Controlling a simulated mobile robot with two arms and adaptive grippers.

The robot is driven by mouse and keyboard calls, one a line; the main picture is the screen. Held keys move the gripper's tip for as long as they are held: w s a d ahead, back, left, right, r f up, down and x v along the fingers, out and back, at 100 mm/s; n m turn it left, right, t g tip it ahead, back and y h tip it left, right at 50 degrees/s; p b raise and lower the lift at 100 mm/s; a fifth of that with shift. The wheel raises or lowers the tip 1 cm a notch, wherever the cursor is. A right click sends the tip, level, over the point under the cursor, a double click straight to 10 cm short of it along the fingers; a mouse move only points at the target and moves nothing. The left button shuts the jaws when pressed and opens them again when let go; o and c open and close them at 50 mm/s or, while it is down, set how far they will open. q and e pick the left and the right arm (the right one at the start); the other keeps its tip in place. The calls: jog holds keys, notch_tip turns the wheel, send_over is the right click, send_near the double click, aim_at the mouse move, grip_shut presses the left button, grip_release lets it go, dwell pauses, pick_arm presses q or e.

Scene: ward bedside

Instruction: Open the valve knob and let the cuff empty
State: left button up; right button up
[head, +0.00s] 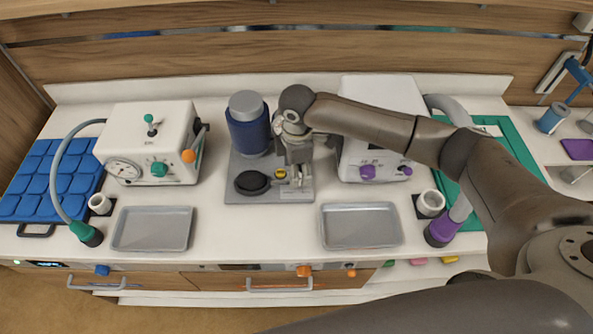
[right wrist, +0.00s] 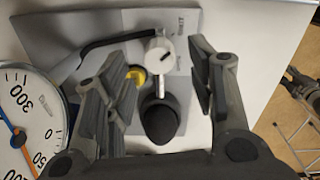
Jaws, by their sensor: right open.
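The blue cuff (head: 247,135) with a grey top stands upright on a grey base plate (head: 235,187). A black round bulb (head: 252,183) and a yellow button (head: 280,174) are in front of it. My right gripper (head: 296,180) is low over the plate's right part and hides the valve there in the head view. The right wrist view shows a white knob (right wrist: 158,54) with a dark mark, between the open fingers of my right gripper (right wrist: 165,85) and apart from them. A dark rounded end (right wrist: 160,118) is nearer the camera. A gauge dial (right wrist: 28,115) is partly cut off. My left gripper is not seen.
A white machine with a gauge (head: 150,145) stands left, another white machine (head: 380,150) right behind my arm. Two grey trays (head: 152,229) and (head: 361,226) lie in front. Counter between the trays is clear. A black tube (right wrist: 112,42) runs beside the knob.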

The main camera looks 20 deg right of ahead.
notch_tip(320, 180, down, 2)
jog(key=shift+f, duration=0.15)
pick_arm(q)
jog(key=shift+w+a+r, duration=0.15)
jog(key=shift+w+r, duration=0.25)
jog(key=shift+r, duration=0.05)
pick_arm(e)
jog(key=shift+w+f, duration=0.1)
jog(key=shift+f, duration=0.4)
jog(key=c, duration=1.1)
pick_arm(q)
jog(key=shift+p, duration=0.3)
pick_arm(e)
jog(key=shift+o, duration=0.2)
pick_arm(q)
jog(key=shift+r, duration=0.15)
